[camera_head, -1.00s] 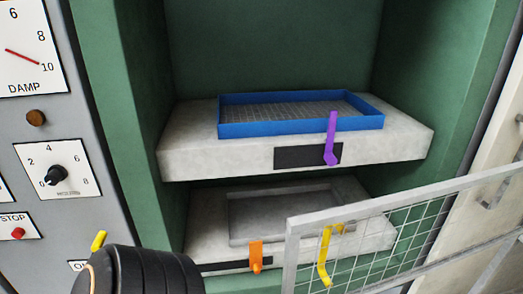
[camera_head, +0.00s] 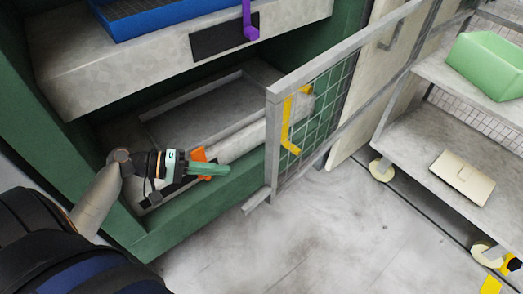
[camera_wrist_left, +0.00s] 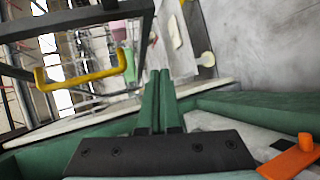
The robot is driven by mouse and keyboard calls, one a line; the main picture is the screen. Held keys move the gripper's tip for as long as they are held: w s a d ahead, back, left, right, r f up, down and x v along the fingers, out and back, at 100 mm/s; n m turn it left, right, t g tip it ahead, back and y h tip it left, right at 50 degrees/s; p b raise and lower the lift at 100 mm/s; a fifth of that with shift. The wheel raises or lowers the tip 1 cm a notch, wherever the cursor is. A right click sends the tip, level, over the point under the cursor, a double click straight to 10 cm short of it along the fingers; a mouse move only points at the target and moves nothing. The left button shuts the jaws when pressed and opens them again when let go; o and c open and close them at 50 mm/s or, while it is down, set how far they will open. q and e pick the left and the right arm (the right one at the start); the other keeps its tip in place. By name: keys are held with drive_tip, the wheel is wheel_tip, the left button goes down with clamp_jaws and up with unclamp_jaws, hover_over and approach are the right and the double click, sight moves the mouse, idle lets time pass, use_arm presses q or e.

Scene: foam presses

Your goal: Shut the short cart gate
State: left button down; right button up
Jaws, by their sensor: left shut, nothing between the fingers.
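The cart gate is a grey-framed mesh panel (camera_head: 320,110) with a bent yellow handle (camera_head: 288,128). It sticks out from the cart side across the front of the green press. My left gripper (camera_head: 222,169) has green fingers, shut and empty, left of the gate's near post and apart from it. In the left wrist view the shut fingers (camera_wrist_left: 159,76) point past the yellow handle (camera_wrist_left: 80,75), which is to their left on the dark gate frame (camera_wrist_left: 75,28). My right gripper is in neither view.
An orange handle (camera_head: 201,157) on the lower press drawer is right beside my left gripper. A purple handle (camera_head: 249,20) and blue tray (camera_head: 150,20) are above. The cart (camera_head: 425,140) at right carries a green bin (camera_head: 490,64). The floor (camera_head: 320,240) in front is clear.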

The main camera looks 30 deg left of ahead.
use_arm(q)
wheel_tip(320, 180, up, 11)
drive_tip(key=a+m+h, duration=0.1)
drive_tip(key=a+h, duration=0.1)
drive_tip(key=h, duration=0.2)
drive_tip(key=w+d+p, duration=0.2)
drive_tip(key=w+d, duration=0.1)
drive_tip(key=d, duration=0.9)
drive_tip(key=shift+d, duration=0.2)
drive_tip(key=shift+s+d, duration=0.1)
